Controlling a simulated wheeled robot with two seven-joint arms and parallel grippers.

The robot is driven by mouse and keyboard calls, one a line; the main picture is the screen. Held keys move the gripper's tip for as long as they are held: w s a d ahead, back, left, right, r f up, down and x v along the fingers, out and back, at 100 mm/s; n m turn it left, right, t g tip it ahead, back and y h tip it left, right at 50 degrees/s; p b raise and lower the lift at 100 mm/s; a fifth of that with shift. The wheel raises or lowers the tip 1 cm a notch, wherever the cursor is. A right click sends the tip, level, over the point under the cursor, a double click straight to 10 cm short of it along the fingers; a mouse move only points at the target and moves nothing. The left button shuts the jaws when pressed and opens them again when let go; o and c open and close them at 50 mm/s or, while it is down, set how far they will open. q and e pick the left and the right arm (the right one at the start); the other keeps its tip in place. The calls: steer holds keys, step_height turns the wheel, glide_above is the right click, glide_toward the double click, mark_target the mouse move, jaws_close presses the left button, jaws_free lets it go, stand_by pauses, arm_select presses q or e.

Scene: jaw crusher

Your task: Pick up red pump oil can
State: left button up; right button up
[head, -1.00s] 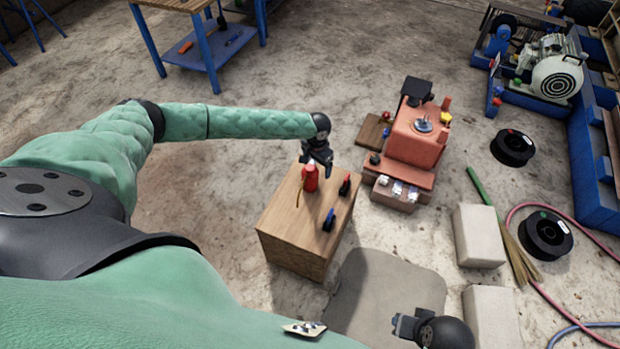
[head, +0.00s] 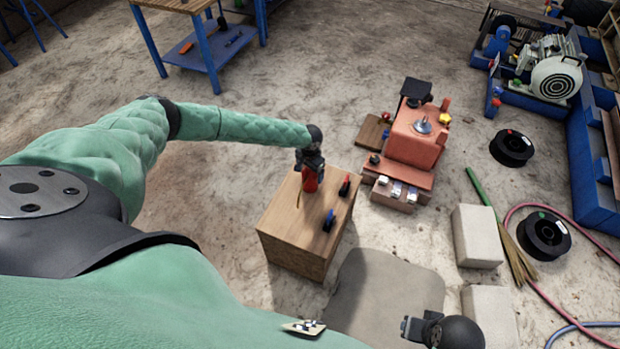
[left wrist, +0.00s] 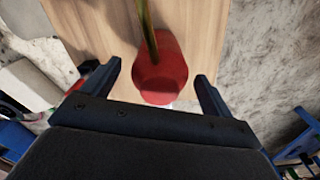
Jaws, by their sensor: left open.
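The red pump oil can (head: 309,182) stands on the wooden box (head: 284,220) in the head view, its upper part hidden by my left gripper (head: 309,162). In the left wrist view the red can (left wrist: 162,75) lies between the two open fingers of my left gripper (left wrist: 158,85), with a gap on each side. Its thin yellowish spout (left wrist: 146,25) points to the top of that picture. My right gripper (head: 408,327) is low in the head view, away from the box; its jaws are too small to judge.
A black-and-red item (head: 344,186) and a black-and-blue item (head: 328,220) sit on the box close to the can. A red machine (head: 415,135) stands to the right of the box. Pale blocks (head: 478,236) and a broom (head: 512,245) are farther right.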

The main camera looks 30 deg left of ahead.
arm_select(q)
steer(key=c, duration=1.6)
steer(key=shift+c, duration=0.3)
steer(key=shift+r, duration=0.15)
